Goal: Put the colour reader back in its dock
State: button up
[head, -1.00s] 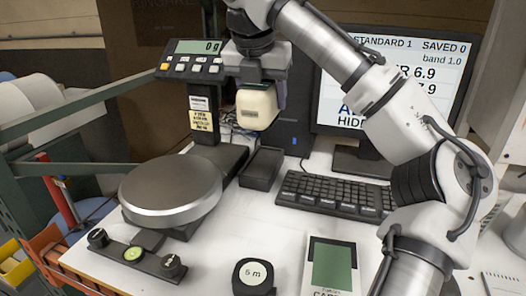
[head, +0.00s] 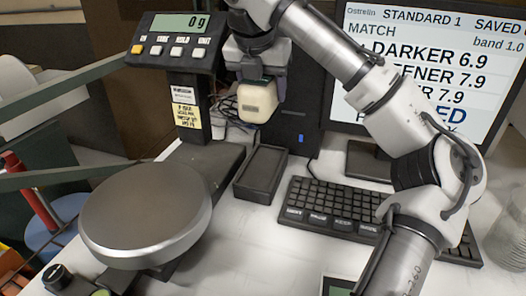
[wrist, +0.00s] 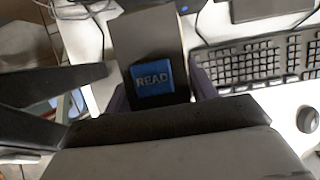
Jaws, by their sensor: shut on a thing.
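The colour reader (head: 258,102) is a cream, rounded block with a dark top. My gripper (head: 258,78) is shut on it and holds it up in the air, pointing down. In the wrist view the reader's blue READ button (wrist: 153,79) shows between the fingers. The dock (head: 262,174) looks to be the black, shallow, open tray on the white bench, left of the keyboard. It appears empty. The reader hangs above the dock's far end in the head view, clear of it; the exact height gap is hard to tell. The reader's underside is hidden.
A scale with a round metal pan (head: 146,212) and a display post (head: 180,42) stands left of the dock. A keyboard (head: 345,207) lies to the right; it also shows in the wrist view (wrist: 258,62). A monitor (head: 440,75) stands behind, right.

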aim_at(256, 112)
notch_tip(256, 112, down, 14)
jog(key=shift+f, duration=0.25)
dwell(0.3)
jog(key=shift+f, duration=0.1)
jog(key=o, duration=1.6)
jog(key=shift+f, duration=0.1)
jog(key=v, duration=1.2)
